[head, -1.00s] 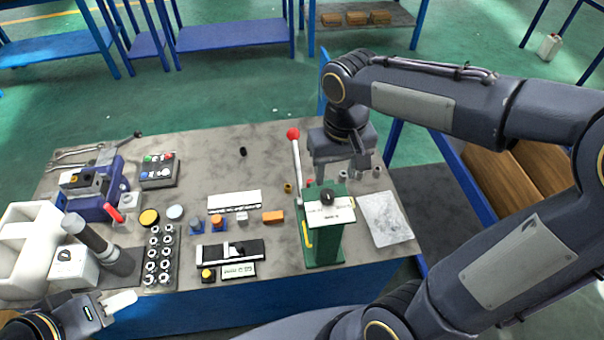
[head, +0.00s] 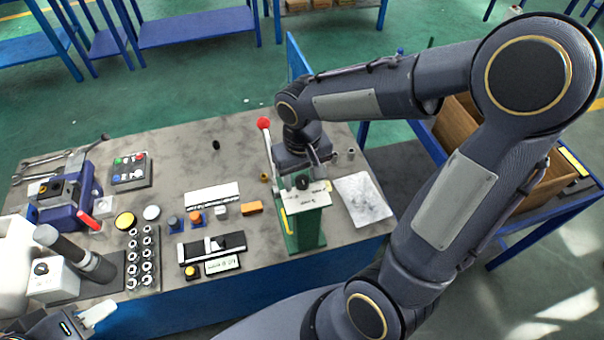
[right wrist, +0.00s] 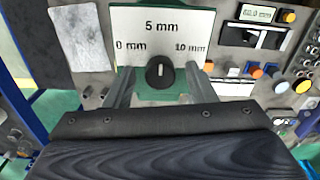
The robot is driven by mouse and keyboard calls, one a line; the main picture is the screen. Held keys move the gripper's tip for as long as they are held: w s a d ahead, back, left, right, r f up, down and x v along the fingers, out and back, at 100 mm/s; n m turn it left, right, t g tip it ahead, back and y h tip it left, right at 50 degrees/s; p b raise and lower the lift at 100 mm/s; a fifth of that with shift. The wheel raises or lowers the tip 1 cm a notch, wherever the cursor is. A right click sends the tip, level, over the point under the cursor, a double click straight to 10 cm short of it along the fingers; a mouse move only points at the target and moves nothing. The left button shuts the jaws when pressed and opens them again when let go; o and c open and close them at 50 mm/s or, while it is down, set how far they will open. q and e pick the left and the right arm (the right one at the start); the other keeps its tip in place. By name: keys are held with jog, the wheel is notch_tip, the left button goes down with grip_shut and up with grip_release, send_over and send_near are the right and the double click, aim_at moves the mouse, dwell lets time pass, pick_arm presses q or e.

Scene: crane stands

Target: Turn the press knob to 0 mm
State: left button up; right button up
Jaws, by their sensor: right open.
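The press is green, with a white scale plate (right wrist: 160,35) marked 0 mm at left, 5 mm at top and 10 mm at right in the right wrist view. Its black knob (right wrist: 159,71) has a white mark pointing up, roughly to 5 mm. In the head view the knob (head: 303,183) sits on top of the press (head: 305,226). My right gripper (right wrist: 161,76) is open, with one finger on each side of the knob and visible gaps between. My left gripper (head: 96,313) is at the lower left, away from the press; its jaw opening is unclear.
A lever with a red ball (head: 263,123) rises at the press's left. A grey sheet (head: 362,199) lies to its right. A caliper-like display (head: 212,248), an orange block (head: 251,208) and a button box (head: 130,172) are on the table. The table's back middle is mostly clear.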

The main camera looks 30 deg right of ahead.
jog(key=c, duration=1)
jog(key=n, duration=0.6)
jog(key=n+p, duration=0.1)
jog(key=n, duration=0.4)
jog(key=shift+n, duration=0.4)
jog(key=o, duration=1)
